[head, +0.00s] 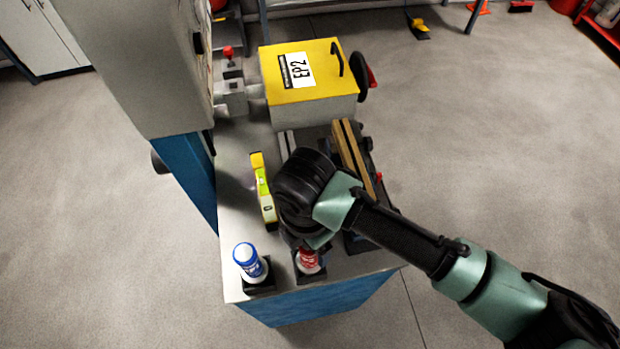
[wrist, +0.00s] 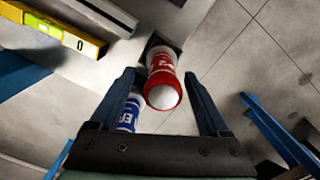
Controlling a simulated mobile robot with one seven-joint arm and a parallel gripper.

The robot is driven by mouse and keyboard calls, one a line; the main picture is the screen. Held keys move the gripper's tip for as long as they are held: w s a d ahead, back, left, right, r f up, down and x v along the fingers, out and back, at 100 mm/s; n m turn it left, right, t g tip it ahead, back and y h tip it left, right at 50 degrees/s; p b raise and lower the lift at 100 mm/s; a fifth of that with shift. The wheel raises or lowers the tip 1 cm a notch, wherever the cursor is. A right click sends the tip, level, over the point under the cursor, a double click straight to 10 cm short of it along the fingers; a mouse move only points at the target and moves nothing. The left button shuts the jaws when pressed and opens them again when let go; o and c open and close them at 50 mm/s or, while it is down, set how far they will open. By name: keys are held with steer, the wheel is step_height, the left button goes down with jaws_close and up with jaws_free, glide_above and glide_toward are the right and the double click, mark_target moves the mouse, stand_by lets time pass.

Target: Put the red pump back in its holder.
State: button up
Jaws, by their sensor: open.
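The red pump (head: 308,262) is a red bottle with a white end. It stands at a black square holder (head: 309,278) on the front edge of the bench, and its lower end appears to be in that holder. In the wrist view the red pump (wrist: 164,78) lies between the two fingers of my gripper (wrist: 159,76), with the black holder (wrist: 152,42) behind its far end. The fingers are open, with gaps on both sides of the pump. In the head view my wrist hides the fingers and part of the pump.
A blue-capped bottle (head: 246,257) stands in a similar holder to the left, and also shows beside the left finger (wrist: 130,113). A yellow level (head: 263,187) lies on the grey bench (head: 232,208). Behind are a yellow EP2 box (head: 318,88) and a wood-jawed vise (head: 353,155).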

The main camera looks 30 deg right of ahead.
step_height(320, 180, up, 8)
steer(key=shift+a+f+b, duration=0.15)
steer(key=shift+b, duration=0.2)
stand_by(0.4)
